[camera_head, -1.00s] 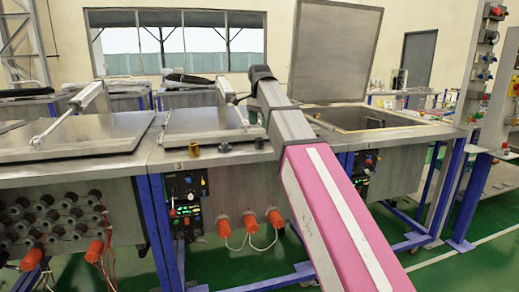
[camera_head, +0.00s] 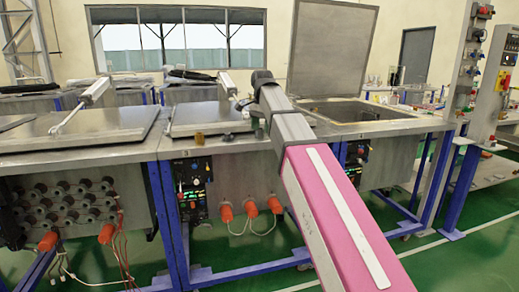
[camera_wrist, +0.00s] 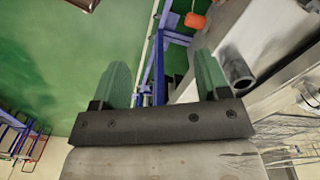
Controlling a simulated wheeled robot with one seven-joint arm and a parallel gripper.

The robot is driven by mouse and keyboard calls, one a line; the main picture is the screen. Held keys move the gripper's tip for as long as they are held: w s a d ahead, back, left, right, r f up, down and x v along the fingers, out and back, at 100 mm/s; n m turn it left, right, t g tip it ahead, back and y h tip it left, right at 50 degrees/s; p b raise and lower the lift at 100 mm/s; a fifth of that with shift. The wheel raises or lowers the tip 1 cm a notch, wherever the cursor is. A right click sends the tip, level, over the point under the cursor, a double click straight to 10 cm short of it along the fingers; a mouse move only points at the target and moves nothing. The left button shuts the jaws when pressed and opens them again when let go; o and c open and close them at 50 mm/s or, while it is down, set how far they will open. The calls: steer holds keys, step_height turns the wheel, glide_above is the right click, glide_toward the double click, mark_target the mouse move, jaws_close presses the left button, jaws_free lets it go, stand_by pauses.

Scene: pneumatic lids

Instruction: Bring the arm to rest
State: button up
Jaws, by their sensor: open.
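My gripper (camera_wrist: 160,90) shows in the wrist view with its two green fingers spread wide apart. Nothing is between them. The green floor, a blue frame leg and the side of a metal workbench lie beyond the fingers. In the head view my pink and grey arm reaches up and forward over the front of the workbench (camera_head: 110,152), and my gripper cannot be made out there.
A raised square lid (camera_head: 332,50) stands over an open basin (camera_head: 360,112) at the right. Closed lids (camera_head: 85,127) lie on the left benches. Small cylinders (camera_head: 199,139) stand near the bench edge. Orange plugs (camera_head: 250,208) stick out of the front. Green floor is free at lower right.

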steer(key=s+d+f+n, duration=0.2)
steer(key=s+d+f, duration=0.15)
steer(key=f, duration=0.85)
steer(key=s+d+f+n, duration=0.2)
steer(key=d+f, duration=0.3)
steer(key=f, duration=0.7)
steer(key=s+d+f+n, duration=0.25)
steer(key=d+f, duration=0.25)
steer(key=f, duration=0.7)
steer(key=s+d+f+n, duration=0.3)
steer(key=s+d+f, duration=0.1)
steer(key=s+f, duration=0.5)
step_height(320, 180, down, 3)
steer(key=shift+s+d+r, duration=0.15)
steer(key=shift+s+d, duration=0.1)
steer(key=shift+s, duration=0.15)
steer(key=shift+o, duration=0.2)
